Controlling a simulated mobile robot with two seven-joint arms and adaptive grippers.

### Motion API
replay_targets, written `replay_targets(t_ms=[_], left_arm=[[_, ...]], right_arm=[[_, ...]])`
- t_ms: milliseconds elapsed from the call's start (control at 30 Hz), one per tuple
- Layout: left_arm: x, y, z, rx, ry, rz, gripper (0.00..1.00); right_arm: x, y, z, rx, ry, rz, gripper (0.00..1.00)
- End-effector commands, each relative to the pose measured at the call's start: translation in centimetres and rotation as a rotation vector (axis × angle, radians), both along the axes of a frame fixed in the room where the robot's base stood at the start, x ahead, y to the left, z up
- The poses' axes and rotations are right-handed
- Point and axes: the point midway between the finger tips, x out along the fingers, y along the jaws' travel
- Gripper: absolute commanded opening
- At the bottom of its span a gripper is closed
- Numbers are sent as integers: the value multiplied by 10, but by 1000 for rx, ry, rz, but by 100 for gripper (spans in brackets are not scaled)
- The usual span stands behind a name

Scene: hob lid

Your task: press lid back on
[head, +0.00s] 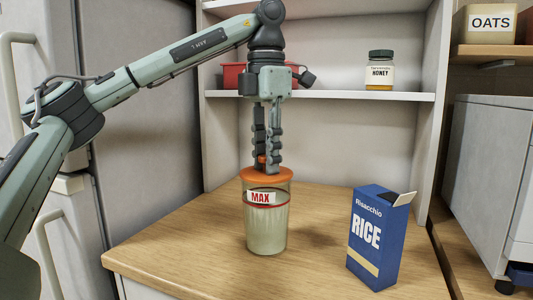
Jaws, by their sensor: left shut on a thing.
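A clear jar (266,225) with pale contents and a red line with a MAX label (261,198) stands upright on the wooden counter. An orange lid (268,175) lies across the jar's mouth and looks about level; I cannot tell whether it is fully seated. My left gripper (267,165) points straight down above the jar, its fingers shut on the lid's small orange knob, which they partly hide. My right gripper is not in view.
A blue rice box (374,240) with an open flap stands on the counter (190,245) right of the jar. A honey jar (380,72) and a red container (233,76) are on the shelf behind. The counter left of the jar is clear.

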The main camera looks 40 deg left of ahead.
Motion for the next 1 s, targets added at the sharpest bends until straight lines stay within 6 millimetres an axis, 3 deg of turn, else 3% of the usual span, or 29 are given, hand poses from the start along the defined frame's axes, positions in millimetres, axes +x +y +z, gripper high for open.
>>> replay_targets(t_ms=[1000], left_arm=[[0,0,-1,1,-1,0,2]], right_arm=[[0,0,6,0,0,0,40]])
